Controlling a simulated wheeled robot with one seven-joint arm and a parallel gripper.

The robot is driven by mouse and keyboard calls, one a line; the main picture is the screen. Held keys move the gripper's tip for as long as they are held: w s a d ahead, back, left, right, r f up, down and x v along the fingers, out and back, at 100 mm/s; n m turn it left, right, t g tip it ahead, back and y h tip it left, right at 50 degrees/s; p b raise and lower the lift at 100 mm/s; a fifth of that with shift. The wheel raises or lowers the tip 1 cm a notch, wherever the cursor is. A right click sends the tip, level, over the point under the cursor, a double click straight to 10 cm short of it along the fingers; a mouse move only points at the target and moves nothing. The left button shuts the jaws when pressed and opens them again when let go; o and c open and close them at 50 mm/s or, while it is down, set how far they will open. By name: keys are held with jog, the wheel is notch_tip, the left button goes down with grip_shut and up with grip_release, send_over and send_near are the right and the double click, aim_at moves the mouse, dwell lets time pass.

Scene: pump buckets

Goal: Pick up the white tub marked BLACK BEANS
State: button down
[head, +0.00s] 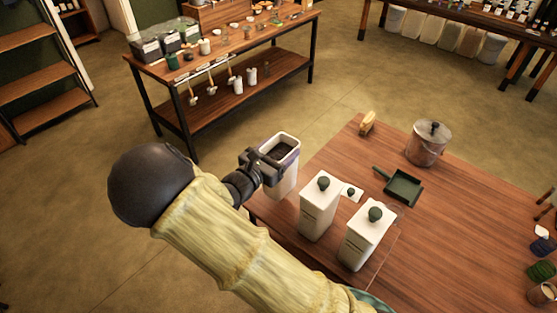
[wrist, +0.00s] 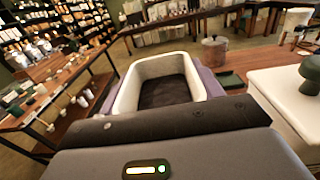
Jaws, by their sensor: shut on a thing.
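A white open-topped tub (head: 284,181) with dark contents is at the table's left corner in the head view. In the wrist view the tub (wrist: 124,97) fills the middle, its rim and dark inside showing. My gripper (head: 273,168) is shut on this tub near its top, with a purple finger along each side. No marking on the tub can be read, and I cannot tell whether its base touches the table. Two white tubs with dark green knobbed lids stand to its right, the nearer-left one (head: 318,215) and the right one (head: 361,246).
The wooden table (head: 460,190) carries a small white piece with a dark knob (head: 350,192), a green dustpan (head: 401,188), a brush (head: 367,123) and a lidded metal bucket (head: 427,148). A shelved workbench (head: 235,100) stands behind. Open floor (head: 330,90) lies between.

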jog(key=shift+r+b, duration=0.3)
jog(key=shift+r, duration=2.4)
